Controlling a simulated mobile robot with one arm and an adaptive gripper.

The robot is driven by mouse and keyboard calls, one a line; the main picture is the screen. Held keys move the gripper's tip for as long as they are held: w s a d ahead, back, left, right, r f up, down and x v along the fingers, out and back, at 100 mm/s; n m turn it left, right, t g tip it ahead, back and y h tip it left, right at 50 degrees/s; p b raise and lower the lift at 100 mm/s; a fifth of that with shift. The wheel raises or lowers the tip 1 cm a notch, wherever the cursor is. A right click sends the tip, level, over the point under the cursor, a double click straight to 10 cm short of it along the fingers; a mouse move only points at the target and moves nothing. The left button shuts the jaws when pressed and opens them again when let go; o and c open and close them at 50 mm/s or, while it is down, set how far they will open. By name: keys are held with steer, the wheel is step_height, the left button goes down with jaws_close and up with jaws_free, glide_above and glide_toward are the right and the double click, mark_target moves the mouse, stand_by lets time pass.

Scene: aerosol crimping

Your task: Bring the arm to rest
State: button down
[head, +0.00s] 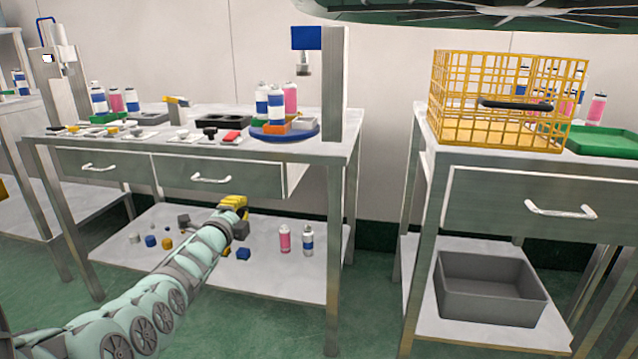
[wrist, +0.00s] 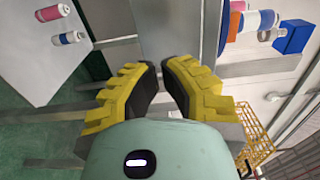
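My arm reaches from the lower left of the head view towards the front of the middle bench (head: 330,150). My gripper (head: 234,203) is at its end, yellow-fingered, in front of the bench below its drawers. In the wrist view my gripper (wrist: 160,74) shows two yellow fingers with dark pads. A gap is visible between the pads, and nothing is held in it. In the head view, the gripper overlaps the lower shelf (head: 130,275); its exact distance from the bench is hard to tell.
A pink can (head: 284,239) and a blue-white can (head: 307,240) stand on the lower shelf, with small blocks to their left. A blue turntable (head: 285,136) holds cans above. At right are a yellow wire crate (head: 480,95) and a grey bin (head: 488,290). Green floor lies in front.

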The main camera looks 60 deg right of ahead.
steer(key=shift+p+v, duration=1.05)
steer(key=shift+v, duration=0.2)
